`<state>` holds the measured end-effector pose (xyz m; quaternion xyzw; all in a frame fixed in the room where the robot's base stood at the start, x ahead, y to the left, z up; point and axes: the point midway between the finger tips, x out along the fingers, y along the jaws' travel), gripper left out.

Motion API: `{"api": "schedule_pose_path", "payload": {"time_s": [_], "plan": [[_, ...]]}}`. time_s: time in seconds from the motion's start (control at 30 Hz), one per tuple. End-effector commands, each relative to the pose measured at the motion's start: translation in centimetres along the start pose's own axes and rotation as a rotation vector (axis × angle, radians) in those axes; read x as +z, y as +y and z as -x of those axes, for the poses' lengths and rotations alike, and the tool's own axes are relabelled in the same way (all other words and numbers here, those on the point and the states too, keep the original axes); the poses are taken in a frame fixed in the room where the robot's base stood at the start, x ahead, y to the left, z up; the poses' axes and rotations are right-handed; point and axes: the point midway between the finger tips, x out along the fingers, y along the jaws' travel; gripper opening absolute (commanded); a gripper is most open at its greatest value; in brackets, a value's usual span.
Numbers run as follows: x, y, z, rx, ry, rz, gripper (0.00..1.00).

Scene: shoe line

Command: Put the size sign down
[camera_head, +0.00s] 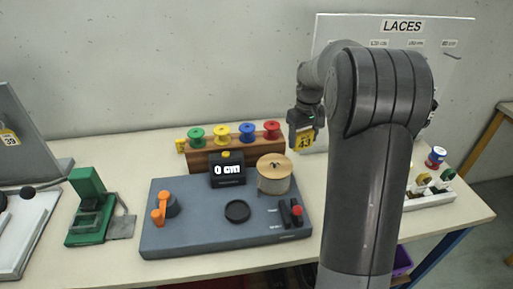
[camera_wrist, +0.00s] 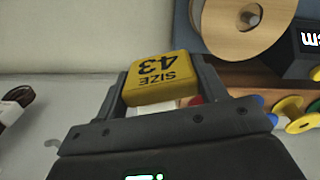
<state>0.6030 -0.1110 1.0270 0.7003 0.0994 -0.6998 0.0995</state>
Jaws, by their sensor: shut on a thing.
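The size sign (camera_wrist: 160,80) is a yellow tag reading "SIZE 43", upside down in the wrist view. My gripper (camera_wrist: 163,90) is shut on it, with one finger on each side. In the head view the sign (camera_head: 305,143) hangs below my gripper (camera_head: 303,125), in front of the wall and to the right of the spool rack. I cannot tell its exact height above the table. My arm hides part of the table behind it.
A grey machine (camera_head: 190,232) with a display, orange lever and wooden spool (camera_head: 274,175) fills the middle. Coloured spools stand on a wooden rack (camera_head: 200,160) behind it. A green device (camera_head: 88,205) stands left. A white tray (camera_head: 430,200) and LACES board (camera_head: 460,60) are right.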

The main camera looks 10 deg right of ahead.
Motion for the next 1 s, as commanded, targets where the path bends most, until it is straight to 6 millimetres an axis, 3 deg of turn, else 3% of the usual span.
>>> {"api": "schedule_pose_path", "payload": {"time_s": [0.03, 0.1, 0.3, 0.83, 1.0], "plan": [[-1.8, -1.4, 1.0, 0.002, 0.003, 0.076, 0.41], [-3.4, -2.9, 2.3, 0.002, 0.003, 0.169, 0.41], [-6.8, -6.3, 4.8, 0.000, 0.001, 0.366, 0.41], [-16.1, -6.2, 4.4, -0.001, 0.000, 0.646, 0.41], [-18.9, -6.6, 1.8, -0.002, -0.002, 0.856, 0.41]]}}
